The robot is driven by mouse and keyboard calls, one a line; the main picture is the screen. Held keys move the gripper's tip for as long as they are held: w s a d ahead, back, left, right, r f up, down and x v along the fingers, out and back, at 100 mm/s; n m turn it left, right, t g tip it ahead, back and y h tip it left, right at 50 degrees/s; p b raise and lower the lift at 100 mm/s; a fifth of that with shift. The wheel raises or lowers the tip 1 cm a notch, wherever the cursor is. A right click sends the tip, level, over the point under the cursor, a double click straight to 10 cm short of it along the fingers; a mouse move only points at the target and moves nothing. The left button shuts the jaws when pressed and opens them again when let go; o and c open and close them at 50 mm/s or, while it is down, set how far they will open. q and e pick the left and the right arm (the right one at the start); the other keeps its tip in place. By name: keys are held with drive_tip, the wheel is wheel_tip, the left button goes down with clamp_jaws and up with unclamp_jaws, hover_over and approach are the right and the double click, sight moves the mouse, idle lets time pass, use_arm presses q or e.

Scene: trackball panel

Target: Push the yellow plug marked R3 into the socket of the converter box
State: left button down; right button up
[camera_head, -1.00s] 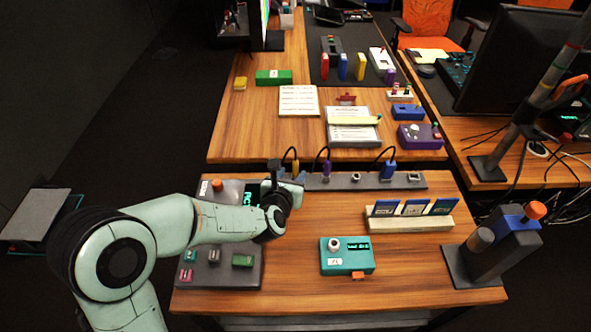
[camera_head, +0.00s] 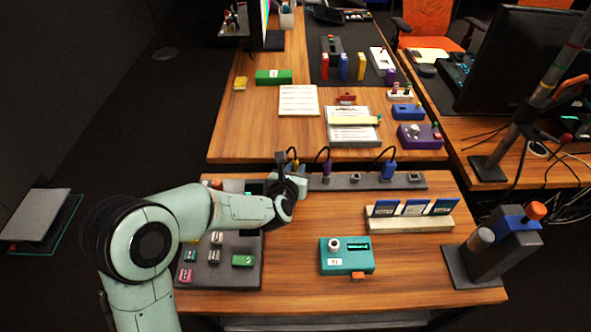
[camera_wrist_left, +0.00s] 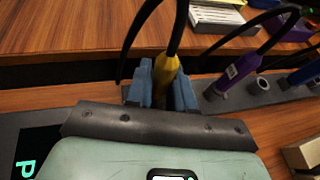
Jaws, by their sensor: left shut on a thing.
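The yellow plug (camera_wrist_left: 166,66), with a black cable rising from its top, is between the blue fingers of my left gripper (camera_wrist_left: 163,88) in the left wrist view. The gripper is shut on it; its R3 mark is not readable. In the head view, my left gripper (camera_head: 282,170) is at the left end of a long dark grey box with sockets (camera_head: 340,182), which I take to be the converter box. The plug's lower end and the socket under it are hidden, so I cannot tell how deep it sits. My right gripper is not in view.
A purple plug (camera_head: 326,166) and a blue plug (camera_head: 388,169) stand in the grey box to the right. A dark key panel (camera_head: 215,276) lies under my left arm. A teal box (camera_head: 346,264) and a card rack (camera_head: 410,225) stand on the table.

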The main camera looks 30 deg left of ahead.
use_arm(q)
wheel_tip(320, 180, up, 14)
drive_tip(key=p, duration=0.5)
drive_tip(key=shift+f, duration=0.15)
wheel_tip(320, 180, up, 6)
drive_tip(key=p, duration=0.3)
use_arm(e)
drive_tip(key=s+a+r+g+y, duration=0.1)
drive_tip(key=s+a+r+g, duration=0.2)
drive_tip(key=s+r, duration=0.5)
use_arm(q)
drive_tip(key=s+d+f+m+h+p, duration=0.3)
drive_tip(key=d+f+p, duration=0.6)
drive_tip(key=d+f, duration=0.2)
drive_tip(key=shift+s+d+f+t+h+p, duration=0.15)
drive_tip(key=shift+s+d+t+h+p, duration=0.15)
drive_tip(key=shift+s+d+h+p, duration=0.15)
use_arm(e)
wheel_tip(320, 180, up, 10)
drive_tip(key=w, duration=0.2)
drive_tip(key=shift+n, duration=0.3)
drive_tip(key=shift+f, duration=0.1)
